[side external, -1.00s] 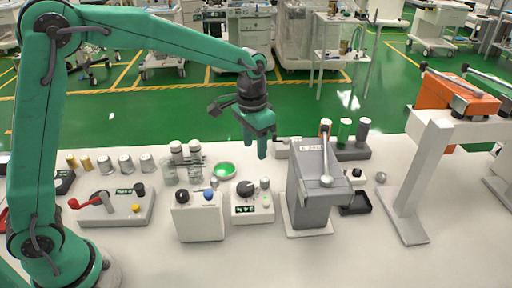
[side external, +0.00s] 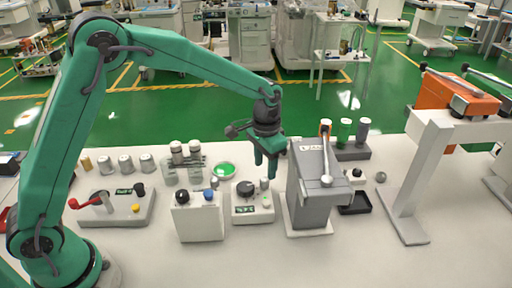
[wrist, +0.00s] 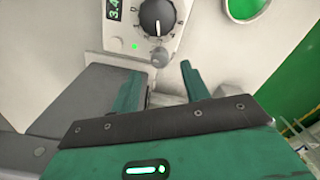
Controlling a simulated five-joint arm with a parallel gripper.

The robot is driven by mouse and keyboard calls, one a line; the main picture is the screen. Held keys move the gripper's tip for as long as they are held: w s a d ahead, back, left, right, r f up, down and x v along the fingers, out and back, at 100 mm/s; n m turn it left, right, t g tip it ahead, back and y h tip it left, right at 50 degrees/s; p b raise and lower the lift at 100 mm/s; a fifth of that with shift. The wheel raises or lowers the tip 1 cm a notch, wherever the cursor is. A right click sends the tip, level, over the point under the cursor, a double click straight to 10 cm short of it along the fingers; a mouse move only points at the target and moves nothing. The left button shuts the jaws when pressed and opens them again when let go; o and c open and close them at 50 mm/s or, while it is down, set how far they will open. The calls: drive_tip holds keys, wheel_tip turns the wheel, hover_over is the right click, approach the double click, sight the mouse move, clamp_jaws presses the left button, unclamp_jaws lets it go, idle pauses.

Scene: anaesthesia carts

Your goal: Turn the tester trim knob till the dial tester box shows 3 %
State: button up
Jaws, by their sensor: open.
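The dial tester box (side external: 252,209) is a white box on the bench, left of the grey lever machine. It has a black dial knob (wrist: 157,15) with a white pointer, and a small grey knob (wrist: 159,57). Neither is labelled, so I cannot tell for certain which is the trim knob. Its green-lit display (wrist: 113,9) is turned and cut off at the frame edge; it seems to read 3.4. My gripper (side external: 265,172) is open above the box's back right. In the wrist view my open fingers (wrist: 160,80) point toward the small grey knob, with nothing between them.
A grey lever machine (side external: 311,188) stands close on the right. A white box with black and blue knobs (side external: 200,222) is close on the left. The bench front (side external: 270,260) is clear.

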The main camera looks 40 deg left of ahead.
sight(265, 179)
drive_tip(key=shift+f, duration=2.25)
drive_tip(key=c, duration=1)
